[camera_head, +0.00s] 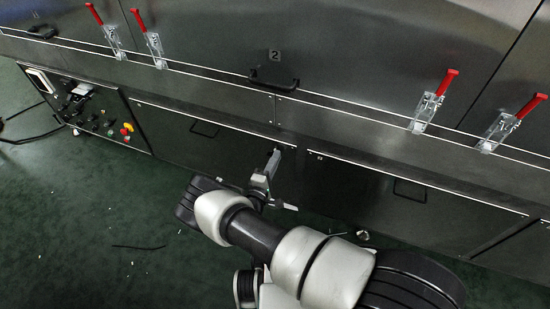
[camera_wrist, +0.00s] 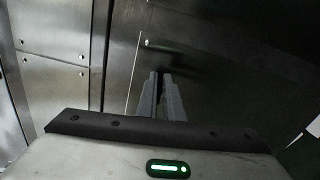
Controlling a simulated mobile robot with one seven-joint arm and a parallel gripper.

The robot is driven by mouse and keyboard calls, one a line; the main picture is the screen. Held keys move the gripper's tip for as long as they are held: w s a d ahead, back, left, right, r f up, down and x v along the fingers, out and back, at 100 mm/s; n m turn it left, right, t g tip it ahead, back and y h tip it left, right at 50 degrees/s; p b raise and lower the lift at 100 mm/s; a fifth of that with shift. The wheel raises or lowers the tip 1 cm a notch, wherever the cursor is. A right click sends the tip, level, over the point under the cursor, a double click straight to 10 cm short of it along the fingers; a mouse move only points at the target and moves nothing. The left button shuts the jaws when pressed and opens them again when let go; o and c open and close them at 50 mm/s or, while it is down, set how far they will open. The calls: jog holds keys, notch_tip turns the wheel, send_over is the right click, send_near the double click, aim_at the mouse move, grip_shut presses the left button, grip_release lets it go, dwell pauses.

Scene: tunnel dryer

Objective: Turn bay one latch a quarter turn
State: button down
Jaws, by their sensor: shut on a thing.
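My gripper (camera_head: 272,163) reaches up to the top edge of the lower steel panels, close to the upright seam between two of them. In the wrist view its two grey fingers (camera_wrist: 160,82) are close together, with their tips at the dark panel face. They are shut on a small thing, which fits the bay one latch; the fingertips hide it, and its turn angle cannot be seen. The lower left panel (camera_head: 200,150) and lower right panel (camera_head: 400,205) look closed.
Red-handled toggle clamps (camera_head: 440,95) stand on the ledge above. A black handle (camera_head: 273,78) sits below a "2" label (camera_head: 275,56). A control box (camera_head: 85,110) with buttons is at the left. The green floor (camera_head: 80,220) has scattered debris.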

jog(key=shift+a+f+m, duration=0.1)
jog(key=shift+m, duration=0.5)
jog(key=c, duration=1.9)
grip_release()
